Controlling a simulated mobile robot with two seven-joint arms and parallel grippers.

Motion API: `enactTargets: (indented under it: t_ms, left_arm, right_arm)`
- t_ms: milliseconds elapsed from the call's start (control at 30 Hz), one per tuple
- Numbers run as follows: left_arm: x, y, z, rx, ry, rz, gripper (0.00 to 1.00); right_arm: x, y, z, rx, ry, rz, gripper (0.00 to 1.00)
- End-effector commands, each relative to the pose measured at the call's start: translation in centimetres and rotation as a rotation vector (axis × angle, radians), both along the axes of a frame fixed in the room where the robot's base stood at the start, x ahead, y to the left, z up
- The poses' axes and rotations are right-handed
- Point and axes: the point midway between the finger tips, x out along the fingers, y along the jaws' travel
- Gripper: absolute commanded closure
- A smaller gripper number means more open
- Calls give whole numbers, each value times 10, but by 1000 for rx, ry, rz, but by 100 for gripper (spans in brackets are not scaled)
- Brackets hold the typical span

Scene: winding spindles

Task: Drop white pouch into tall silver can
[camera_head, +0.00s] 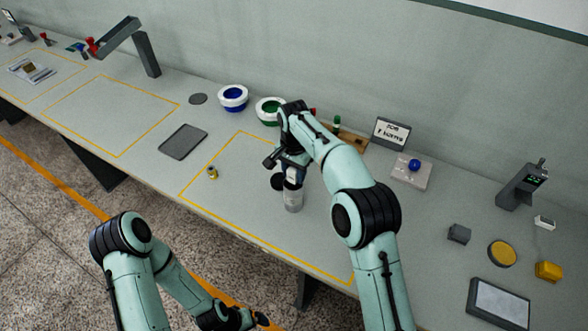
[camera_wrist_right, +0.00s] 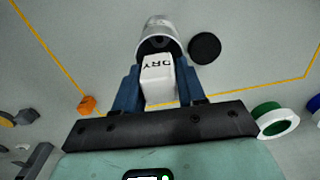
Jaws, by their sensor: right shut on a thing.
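The white pouch (camera_wrist_right: 158,80), with dark letters reading "DRY", is between the blue fingers of my right gripper (camera_wrist_right: 158,88), which is shut on it. The tall silver can (camera_head: 293,199) stands upright on the bench inside the yellow outline, directly below my right gripper (camera_head: 291,174). In the right wrist view the can (camera_wrist_right: 158,24) has its dark open mouth at the pouch's far end. I cannot tell whether the pouch's tip is inside the rim.
A black disc (camera_wrist_right: 204,48) lies beside the can. A small yellow-banded piece (camera_head: 212,172) and a dark tray (camera_head: 183,142) are to the left. Green-cored (camera_head: 270,109) and blue-cored (camera_head: 233,97) white rings stand behind. The outlined bench area left of the can is mostly clear.

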Motion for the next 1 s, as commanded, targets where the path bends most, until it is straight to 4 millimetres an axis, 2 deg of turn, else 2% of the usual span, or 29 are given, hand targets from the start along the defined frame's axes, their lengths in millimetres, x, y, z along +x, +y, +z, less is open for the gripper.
enactTargets:
  t_ms: [433,467,533,867,1000]
  left_arm:
    - [-5,0,-4,0,6,0,2]
    - [-5,0,-4,0,6,0,2]
    - [-4,0,-3,1,5,0,2]
    - [-3,0,-3,0,3,0,2]
    - [1,0,1,0,-1,0,2]
  right_arm:
    - [0,0,-19,0,1,0,89]
    - [0,0,-18,0,0,0,54]
    - [0,0,-18,0,0,0,31]
    - [0,0,-17,0,0,0,30]
    - [1,0,-7,0,-3,0,30]
